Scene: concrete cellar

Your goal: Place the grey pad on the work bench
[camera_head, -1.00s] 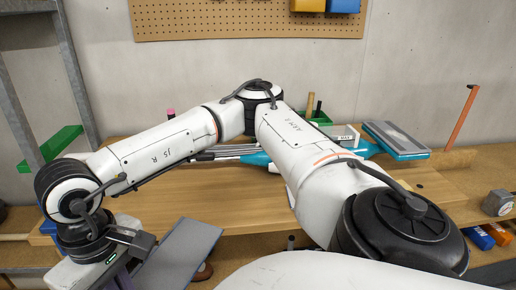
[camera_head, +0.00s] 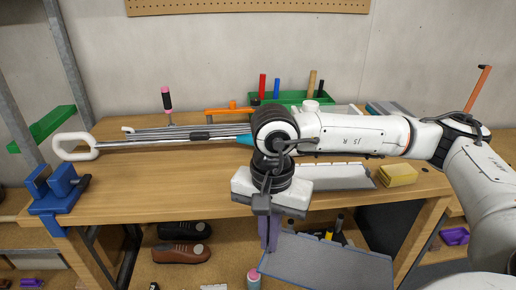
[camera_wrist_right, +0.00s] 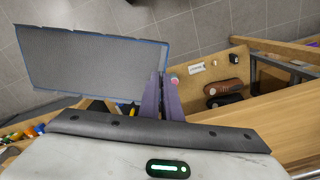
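The grey pad (camera_head: 325,262) is a flat dark-grey rectangle with a thin blue edge. It hangs low in front of the work bench (camera_head: 160,200), below the height of its top. My right gripper (camera_head: 268,245) is shut on the pad near its left edge. In the right wrist view the purple fingers (camera_wrist_right: 165,85) close at the end of the pad (camera_wrist_right: 90,62), which sticks out to the left over the floor. The bench also shows at the right of that view (camera_wrist_right: 250,120). My left gripper is not in view.
On the bench are a blue vise (camera_head: 52,190), a crutch-like pole (camera_head: 75,147), a green tool holder (camera_head: 290,98), a yellow sponge (camera_head: 397,175) and a light flat tray (camera_head: 335,177). The front left top is bare.

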